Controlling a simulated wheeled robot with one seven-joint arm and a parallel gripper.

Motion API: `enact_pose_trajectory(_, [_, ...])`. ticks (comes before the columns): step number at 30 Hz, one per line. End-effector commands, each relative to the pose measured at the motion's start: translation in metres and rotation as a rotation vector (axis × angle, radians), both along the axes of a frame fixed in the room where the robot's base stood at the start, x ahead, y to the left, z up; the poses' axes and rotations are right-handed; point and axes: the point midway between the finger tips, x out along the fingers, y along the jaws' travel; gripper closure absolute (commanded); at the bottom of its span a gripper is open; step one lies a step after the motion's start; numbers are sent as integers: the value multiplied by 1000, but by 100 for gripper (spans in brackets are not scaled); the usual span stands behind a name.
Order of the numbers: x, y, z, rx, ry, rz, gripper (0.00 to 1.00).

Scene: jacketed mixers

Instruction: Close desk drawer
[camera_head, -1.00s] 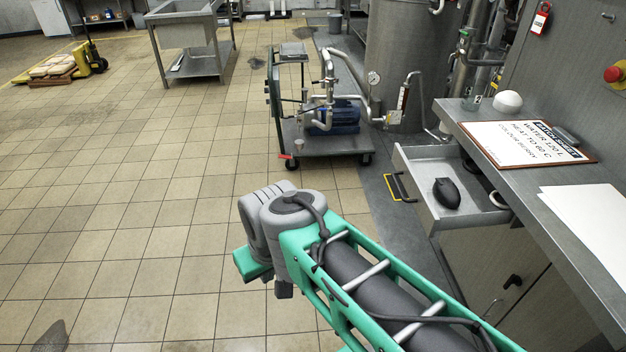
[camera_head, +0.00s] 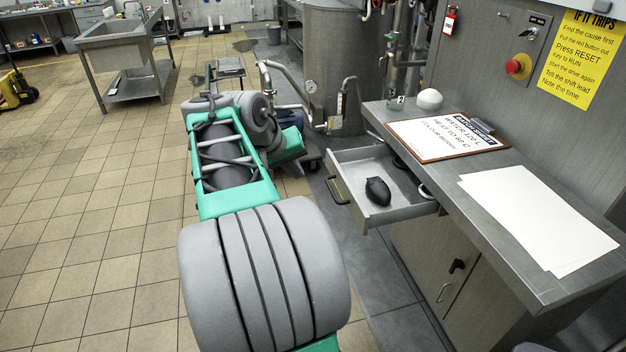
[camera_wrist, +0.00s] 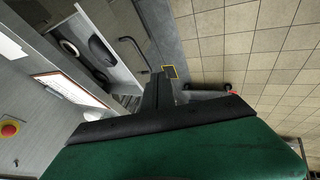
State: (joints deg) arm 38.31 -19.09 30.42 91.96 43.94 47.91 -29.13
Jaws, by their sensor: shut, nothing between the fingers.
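The desk drawer (camera_head: 404,208) is pulled out from under the desk top, with its dark bar handle (camera_head: 337,190) on the front at its left. A dark, rounded object like a computer mouse (camera_head: 377,191) lies inside it. In the wrist view the open drawer (camera_wrist: 112,62) is at the upper left, with its handle (camera_wrist: 134,52) beside it. My gripper (camera_wrist: 158,92) shows in the wrist view as dark fingers closed together, apart from the handle and below it in the picture. In the head view my arm's links hide the gripper.
The desk top (camera_head: 440,172) carries a clipboard (camera_head: 445,136), a white dome (camera_head: 429,99) and white sheets (camera_head: 540,215). A cupboard door (camera_head: 430,265) is below the drawer. A steel vessel (camera_head: 335,60) stands behind.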

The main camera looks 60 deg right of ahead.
Motion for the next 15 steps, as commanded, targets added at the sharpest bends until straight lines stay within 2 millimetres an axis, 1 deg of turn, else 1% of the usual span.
enact_pose_trajectory(5, [-2, -13, -23, 3, 3, -1, 100])
enact_pose_trajectory(15, [-5, -53, -83, 4, 0, 1, 100])
